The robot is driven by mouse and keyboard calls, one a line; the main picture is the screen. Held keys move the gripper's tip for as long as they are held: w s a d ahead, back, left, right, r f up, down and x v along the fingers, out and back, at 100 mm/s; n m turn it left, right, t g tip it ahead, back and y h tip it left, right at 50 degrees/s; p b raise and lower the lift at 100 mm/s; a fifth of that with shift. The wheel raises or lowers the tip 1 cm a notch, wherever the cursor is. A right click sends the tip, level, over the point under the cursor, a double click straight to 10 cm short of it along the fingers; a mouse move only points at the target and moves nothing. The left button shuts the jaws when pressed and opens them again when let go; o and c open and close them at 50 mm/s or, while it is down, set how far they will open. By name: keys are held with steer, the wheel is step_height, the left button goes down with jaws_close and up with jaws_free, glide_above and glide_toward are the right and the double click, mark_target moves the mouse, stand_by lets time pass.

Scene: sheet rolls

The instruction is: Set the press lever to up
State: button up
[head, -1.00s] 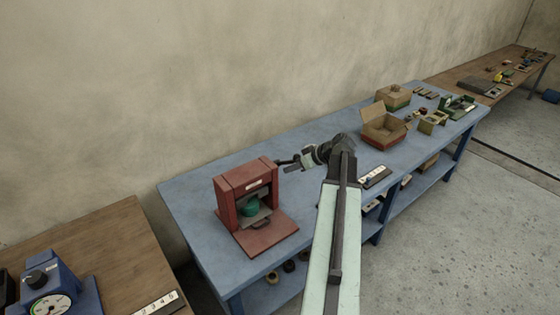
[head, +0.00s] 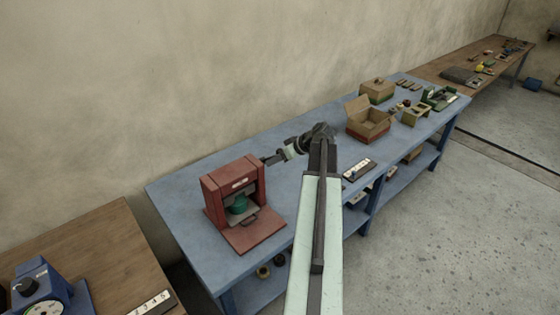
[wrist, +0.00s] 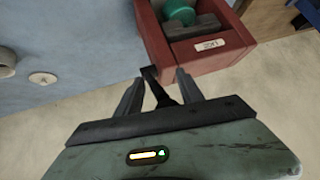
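The red press (head: 212,201) stands at the left end of the blue bench, with a green round piece (head: 238,205) inside it. My gripper (head: 276,158) is at the upper right side of the press. In the wrist view the press (wrist: 158,45) is at the top, upside down, with a label on it. The dark lever (wrist: 156,84) shows between the two spread fingers of my gripper (wrist: 160,78). The fingers look apart, with gaps beside the lever. In the head view the lever is small and hard to separate from the gripper, so its setting is unclear.
The blue bench (head: 190,184) also holds an open cardboard box (head: 368,122), a numbered strip (head: 359,169) and small parts to the right. A wooden table (head: 85,245) with a blue gauge device (head: 45,290) is at the lower left. The wall is close behind.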

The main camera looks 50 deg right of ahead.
steer(key=shift+w+a+r, duration=0.15)
steer(key=shift+w+a, duration=0.05)
steer(key=shift+s+d, duration=0.1)
steer(key=shift+s, duration=0.05)
steer(key=p+v, duration=0.5)
steer(key=v, duration=0.2)
steer(key=shift+r, duration=0.2)
steer(key=shift+s, duration=0.15)
steer(key=shift+s+f, duration=0.1)
